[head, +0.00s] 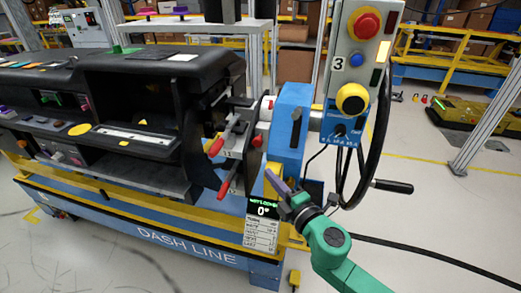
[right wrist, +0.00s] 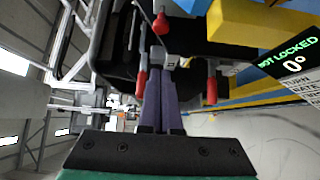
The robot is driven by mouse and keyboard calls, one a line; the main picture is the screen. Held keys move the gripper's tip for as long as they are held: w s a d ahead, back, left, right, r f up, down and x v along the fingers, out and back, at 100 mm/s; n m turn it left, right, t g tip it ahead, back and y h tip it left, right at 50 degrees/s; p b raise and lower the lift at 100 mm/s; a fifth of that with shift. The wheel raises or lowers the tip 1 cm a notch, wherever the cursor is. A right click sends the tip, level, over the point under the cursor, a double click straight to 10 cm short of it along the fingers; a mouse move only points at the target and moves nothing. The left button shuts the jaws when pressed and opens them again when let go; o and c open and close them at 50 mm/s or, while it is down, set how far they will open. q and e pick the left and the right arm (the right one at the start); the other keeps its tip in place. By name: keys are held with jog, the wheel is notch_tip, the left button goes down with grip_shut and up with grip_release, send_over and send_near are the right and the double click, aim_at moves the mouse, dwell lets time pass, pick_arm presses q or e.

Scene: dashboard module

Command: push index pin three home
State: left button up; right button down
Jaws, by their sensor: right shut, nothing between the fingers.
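My right gripper (head: 276,180) is shut and empty, its purple fingers pressed together in front of the yellow block (head: 274,170) at the foot of the blue end housing (head: 291,125). In the right wrist view the shut fingers (right wrist: 162,60) point toward the dashboard fixture. A red-tipped part (head: 257,141) shows at the left side of the blue housing. Red handles (head: 216,147) and (head: 224,188) stick out beside it. I cannot tell which part is index pin three. The display (head: 263,208) reads NOT LOCKED, 0°. My left gripper is not in view.
The black dashboard module (head: 150,75) lies on the blue and yellow line frame (head: 140,222). A control box (head: 352,70) marked 3, with red and yellow buttons, hangs above my right arm. Black cables and a black-handled crank (head: 392,187) are at its right.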

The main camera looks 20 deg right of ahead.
aim_at(261, 145)
jog(key=x, duration=0.3)
jog(key=d+p+x, duration=0.1)
jog(key=x, duration=0.3)
jog(key=d+x, duration=0.1)
jog(key=x, duration=0.3)
jog(key=shift+w, duration=0.25)
jog(key=shift+w+d, duration=0.3)
jog(key=shift+w, duration=0.05)
jog(key=shift+w+d+b, duration=0.35)
jog(key=shift+w+d, duration=0.3)
jog(key=shift+w, duration=0.35)
jog(key=shift+r, duration=0.15)
